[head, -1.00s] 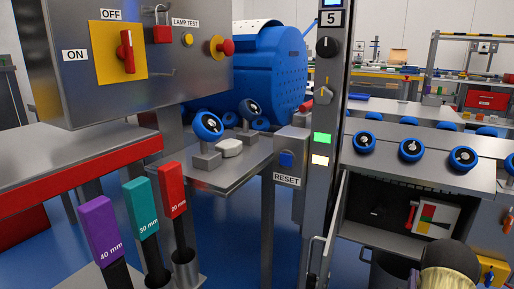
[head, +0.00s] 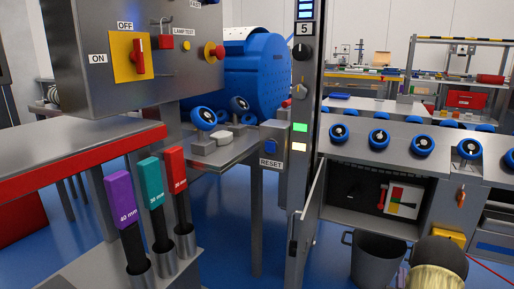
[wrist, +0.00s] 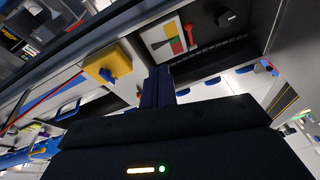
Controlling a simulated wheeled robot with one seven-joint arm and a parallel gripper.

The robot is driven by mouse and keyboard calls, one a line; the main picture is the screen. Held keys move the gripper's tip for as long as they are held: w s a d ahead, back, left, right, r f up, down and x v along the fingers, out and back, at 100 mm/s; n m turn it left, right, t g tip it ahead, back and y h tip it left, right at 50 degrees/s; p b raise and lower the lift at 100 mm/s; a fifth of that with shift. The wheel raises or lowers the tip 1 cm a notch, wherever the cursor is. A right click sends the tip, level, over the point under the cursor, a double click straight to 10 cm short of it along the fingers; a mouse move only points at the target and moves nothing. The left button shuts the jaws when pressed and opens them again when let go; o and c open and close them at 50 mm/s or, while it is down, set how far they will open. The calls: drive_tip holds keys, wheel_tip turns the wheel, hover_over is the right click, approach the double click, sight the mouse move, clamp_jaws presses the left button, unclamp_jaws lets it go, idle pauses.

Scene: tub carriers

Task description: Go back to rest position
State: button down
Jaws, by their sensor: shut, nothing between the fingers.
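My gripper (wrist: 158,86) shows in the wrist view as dark fingers pressed together, shut and empty. Its broad dark body with a lit strip fills the bottom of that view. Beyond the fingers is an open compartment with a coloured panel (wrist: 168,40). A yellow box with a blue knob (wrist: 106,64) is left of the fingers. I cannot make out the gripper in the head view.
In the head view a compartment (head: 350,185) stands open, its door (head: 309,210) swung out. A grey bucket (head: 374,262) stands below, beside a dark rounded thing with pale bristles (head: 437,262). Purple, teal and red handles (head: 150,185) stand front left. Blue floor lies between.

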drive_tip(key=w+a+r+n+g+y+p, duration=0.3)
drive_tip(key=a+r+g+y+p, duration=0.5)
drive_tip(key=a+r, duration=0.55)
drive_tip(key=s+a+r+n+g+p, duration=0.1)
drive_tip(key=s+a+r+g+p, duration=0.25)
drive_tip(key=s+a, duration=0.3)
drive_tip(key=s+a+r+n+g+y+p, duration=0.1)
drive_tip(key=s+a+r+n+g+p, duration=0.1)
drive_tip(key=s+a+r+p, duration=0.35)
drive_tip(key=s+a+r+n+g+p, duration=0.1)
drive_tip(key=s+a+r+g+p, duration=0.15)
drive_tip(key=s+a, duration=0.55)
drive_tip(key=w+d+p+v, duration=0.1)
drive_tip(key=w+p+v, duration=0.1)
drive_tip(key=p+v, duration=1)
drive_tip(key=w+d+r+p+v, duration=0.1)
drive_tip(key=w+p+v, duration=0.2)
drive_tip(key=p+v, duration=0.9)
drive_tip(key=w+r+p+v, duration=0.1)
drive_tip(key=w+p+v, duration=0.1)
drive_tip(key=p+v, duration=1)
drive_tip(key=shift+w+d+r+p, duration=0.2)
drive_tip(key=shift+w+d+p, duration=0.1)
drive_tip(key=shift+d+p, duration=0.15)
drive_tip(key=shift+s, duration=0.2)
